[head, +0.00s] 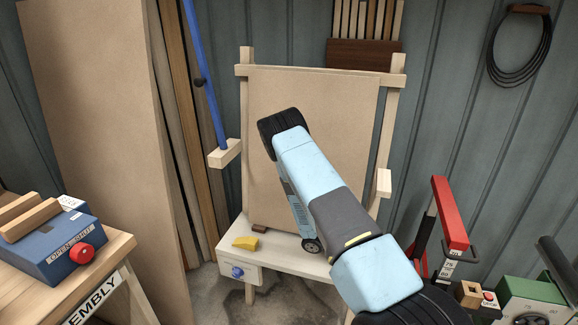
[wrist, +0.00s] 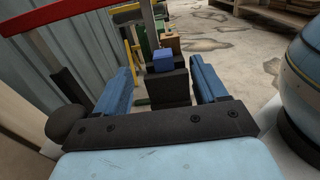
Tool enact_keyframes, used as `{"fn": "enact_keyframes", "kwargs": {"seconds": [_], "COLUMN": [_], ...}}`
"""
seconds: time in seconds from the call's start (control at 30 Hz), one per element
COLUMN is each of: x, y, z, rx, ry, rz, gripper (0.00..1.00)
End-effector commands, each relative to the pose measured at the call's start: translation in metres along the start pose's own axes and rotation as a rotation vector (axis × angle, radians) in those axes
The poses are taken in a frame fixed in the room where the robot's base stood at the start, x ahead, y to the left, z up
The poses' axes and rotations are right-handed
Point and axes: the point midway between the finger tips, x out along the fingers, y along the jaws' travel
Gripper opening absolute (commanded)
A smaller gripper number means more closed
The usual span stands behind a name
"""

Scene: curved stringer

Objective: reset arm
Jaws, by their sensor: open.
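My arm, light blue and dark grey, reaches across the middle of the head view in front of an upright tan board (head: 270,85) in a pale wooden frame. I cannot make out my gripper's fingers in the head view. In the wrist view my gripper (wrist: 162,70) shows two blue fingers spread well apart. A dark upright piece with a small blue block (wrist: 163,61) shows between them; I cannot tell its distance. I see nothing held by the fingers.
A yellow piece (head: 245,242) lies on a white bench with a blue knob (head: 237,271). A blue box with a red button (head: 81,253) sits on a wooden table at left. A red-topped stand (head: 450,215) and green machine (head: 535,297) are at right.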

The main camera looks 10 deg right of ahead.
Motion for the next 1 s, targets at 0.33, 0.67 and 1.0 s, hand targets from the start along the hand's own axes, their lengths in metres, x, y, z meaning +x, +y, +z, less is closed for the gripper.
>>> {"fn": "enact_keyframes", "kwargs": {"seconds": [0.33,0.67,1.0], "x": [-0.013,-0.038,-0.061], "y": [0.0,-0.005,-0.02], "z": [0.028,0.087,0.156], "rx": [0.059,0.181,0.32], "ry": [0.084,0.266,0.483], "rz": [-0.046,-0.146,-0.251], "gripper": [0.72,0.72,0.72]}}
